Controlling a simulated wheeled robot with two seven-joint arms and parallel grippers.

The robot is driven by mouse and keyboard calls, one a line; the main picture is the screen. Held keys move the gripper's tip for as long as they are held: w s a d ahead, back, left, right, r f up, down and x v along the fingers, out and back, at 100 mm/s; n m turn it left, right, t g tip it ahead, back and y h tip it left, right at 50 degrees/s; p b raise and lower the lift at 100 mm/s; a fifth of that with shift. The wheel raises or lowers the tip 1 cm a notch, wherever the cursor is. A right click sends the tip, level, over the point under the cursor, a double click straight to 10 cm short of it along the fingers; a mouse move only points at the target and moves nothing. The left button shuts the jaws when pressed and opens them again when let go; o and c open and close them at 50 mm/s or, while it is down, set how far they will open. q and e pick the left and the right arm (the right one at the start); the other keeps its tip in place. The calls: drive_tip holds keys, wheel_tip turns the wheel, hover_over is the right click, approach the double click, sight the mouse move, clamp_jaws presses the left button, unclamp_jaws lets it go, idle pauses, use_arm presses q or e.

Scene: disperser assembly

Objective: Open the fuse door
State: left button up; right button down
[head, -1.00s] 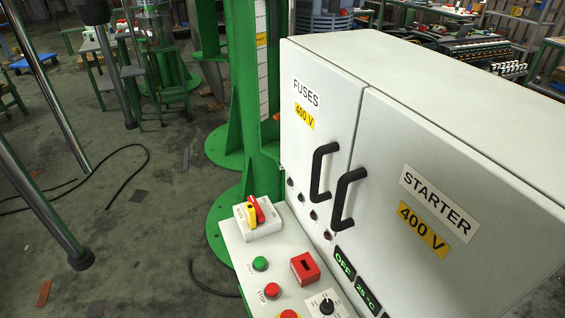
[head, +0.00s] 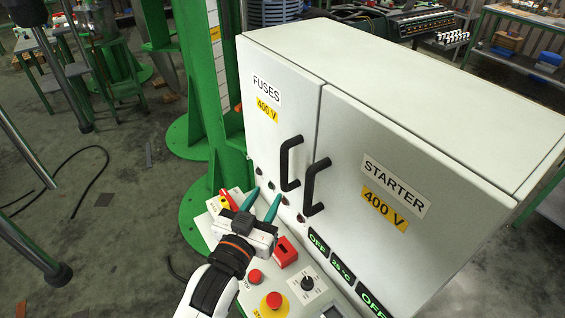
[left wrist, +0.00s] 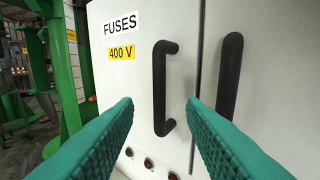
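The fuse door (head: 268,112) is the left, narrower door of the grey cabinet, labelled "FUSES 400 V". It looks closed. Its black bar handle (head: 286,163) is on its right side, and it also shows in the left wrist view (left wrist: 159,88). My left gripper (head: 263,203) is open, with teal fingers, in front of and below this handle. In the left wrist view the handle stands between the two fingertips (left wrist: 160,105), beyond them and apart from them. Nothing is between the fingers. My right gripper is not in view.
The starter door (head: 385,185) with its own black handle (head: 315,187) is directly right. Below is a control panel with a red box (head: 285,252), a red button (head: 274,300), a black knob (head: 307,284) and a red-yellow switch (head: 228,199). A green column (head: 215,100) stands left.

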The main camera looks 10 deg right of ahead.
sight(283, 169)
use_arm(q)
drive_tip(key=p+x, duration=0.1)
drive_tip(key=x, duration=0.9)
drive_tip(key=shift+p, duration=0.35)
drive_tip(key=shift+w+d, duration=0.35)
drive_tip(key=shift+w, duration=0.15)
drive_tip(key=shift+w+f, duration=0.1)
drive_tip(key=shift+c, duration=0.4)
clamp_jaws()
